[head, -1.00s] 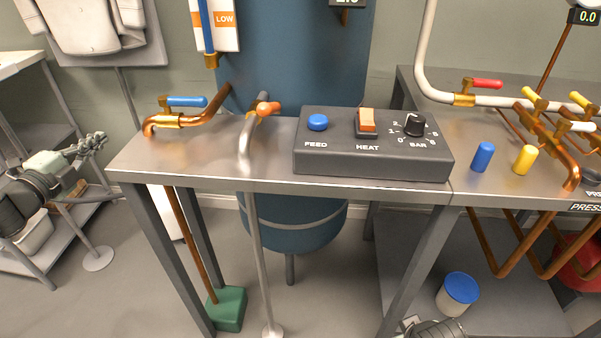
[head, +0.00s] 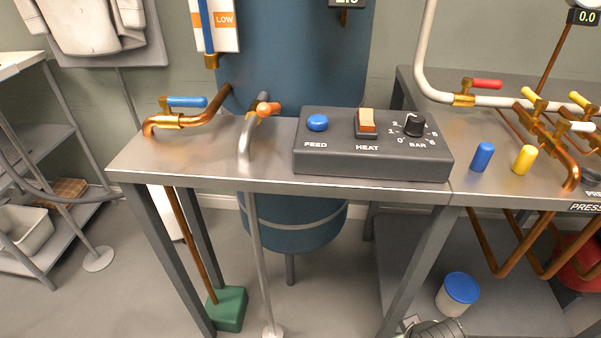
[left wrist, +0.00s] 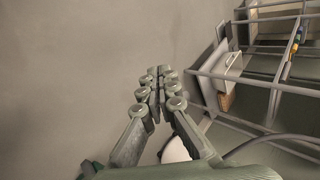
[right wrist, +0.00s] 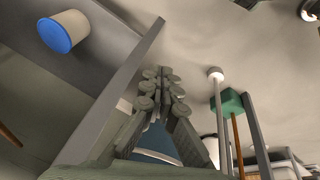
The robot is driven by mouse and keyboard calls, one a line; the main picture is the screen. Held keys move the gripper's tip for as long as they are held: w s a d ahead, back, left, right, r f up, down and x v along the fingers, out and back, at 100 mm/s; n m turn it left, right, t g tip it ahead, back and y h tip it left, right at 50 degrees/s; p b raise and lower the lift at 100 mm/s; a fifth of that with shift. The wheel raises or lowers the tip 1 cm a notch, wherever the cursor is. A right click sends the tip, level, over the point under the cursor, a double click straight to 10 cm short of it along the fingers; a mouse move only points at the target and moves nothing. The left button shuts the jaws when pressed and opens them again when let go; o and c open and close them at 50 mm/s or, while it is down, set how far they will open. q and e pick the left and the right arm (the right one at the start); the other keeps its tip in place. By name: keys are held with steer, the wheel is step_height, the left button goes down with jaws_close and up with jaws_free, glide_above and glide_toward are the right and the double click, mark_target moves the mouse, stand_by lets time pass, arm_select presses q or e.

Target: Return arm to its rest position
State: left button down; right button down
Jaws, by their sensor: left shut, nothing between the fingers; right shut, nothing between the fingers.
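My left gripper (left wrist: 160,85) shows in the left wrist view with its fingers together and nothing between them. Bare floor or wall surface lies beyond its tips, and a shelf rack is to its right. My left arm is out of the head view. My right gripper (right wrist: 162,88) shows in the right wrist view, shut and empty. It is near a grey table leg (right wrist: 125,85), with a white-and-blue tub (right wrist: 65,32) at upper left. At the bottom edge of the head view a ribbed grey part, likely of my right arm, shows; its fingers are hidden there.
A metal bench (head: 215,172) carries a control box (head: 372,165) with a blue button, a heat switch and a dial. Pipes with coloured valves stand along it. A blue tank (head: 290,60) is behind. Shelves (head: 60,225) stand at left.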

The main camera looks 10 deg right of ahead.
arm_select(q)
steer(key=s+d+f+n+h, duration=0.1)
steer(key=d+f, duration=0.4)
steer(key=d, duration=0.6)
steer(key=s+d+f+n+g+h, duration=0.1)
steer(key=d+f, duration=0.4)
steer(key=d, duration=0.7)
steer(key=s+d+f+n+h, duration=0.2)
steer(key=s+d+f+h, duration=0.2)
steer(key=d, duration=0.8)
steer(key=shift+s+f+g, duration=0.4)
steer(key=shift+s+f, duration=0.2)
steer(key=shift+f, duration=0.3)
arm_select(e)
steer(key=s+f, duration=0.2)
steer(key=f, duration=0.6)
steer(key=s+f+g, duration=0.1)
steer(key=s+f, duration=0.1)
steer(key=f, duration=0.7)
steer(key=shift+d+f, duration=0.15)
steer(key=shift+d, duration=0.2)
